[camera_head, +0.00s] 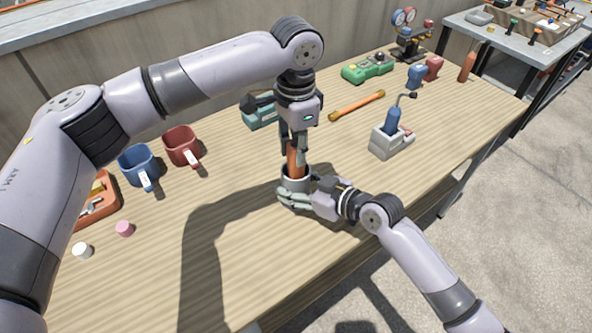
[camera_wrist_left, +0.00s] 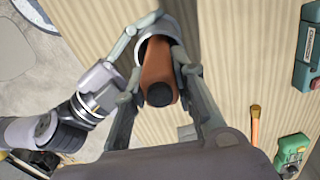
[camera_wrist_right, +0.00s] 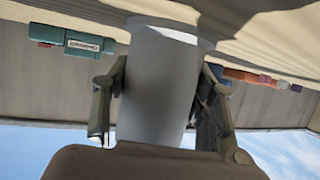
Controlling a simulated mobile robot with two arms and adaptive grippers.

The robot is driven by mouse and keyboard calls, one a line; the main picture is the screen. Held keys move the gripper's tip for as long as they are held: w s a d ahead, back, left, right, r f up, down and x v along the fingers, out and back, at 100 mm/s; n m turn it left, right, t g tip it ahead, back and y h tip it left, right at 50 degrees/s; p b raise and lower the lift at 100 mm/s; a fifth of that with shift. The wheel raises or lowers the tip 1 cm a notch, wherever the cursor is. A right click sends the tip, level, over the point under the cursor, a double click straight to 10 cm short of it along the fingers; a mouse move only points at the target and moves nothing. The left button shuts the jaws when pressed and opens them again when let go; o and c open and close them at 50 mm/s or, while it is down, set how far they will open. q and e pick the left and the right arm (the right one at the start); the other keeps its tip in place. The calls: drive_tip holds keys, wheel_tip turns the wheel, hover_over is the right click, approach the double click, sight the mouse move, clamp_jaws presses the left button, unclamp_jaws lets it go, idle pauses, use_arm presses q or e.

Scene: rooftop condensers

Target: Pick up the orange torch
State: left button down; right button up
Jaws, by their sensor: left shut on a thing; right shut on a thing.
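The orange torch (camera_head: 292,160) stands upright in a grey cup (camera_head: 296,184) near the middle of the table. My left gripper (camera_head: 296,150) comes from above and is shut on the torch. In the left wrist view the torch (camera_wrist_left: 158,72) shows its dark round end between the two fingers, with its lower part inside the cup (camera_wrist_left: 150,42). My right gripper (camera_head: 291,198) comes in low from the right and is shut on the cup. In the right wrist view the cup (camera_wrist_right: 160,85) fills the space between its fingers. The torch's lower end is hidden inside the cup.
A teal case (camera_head: 262,116) is behind my left gripper.

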use_arm(q)
wheel_tip(320, 180, up, 18)
idle(0.5)
use_arm(e)
drive_tip(key=o, duration=1.3)
drive_tip(key=shift+o, duration=0.4)
drive_tip(key=o, duration=0.4)
drive_tip(key=shift+c, duration=0.2)
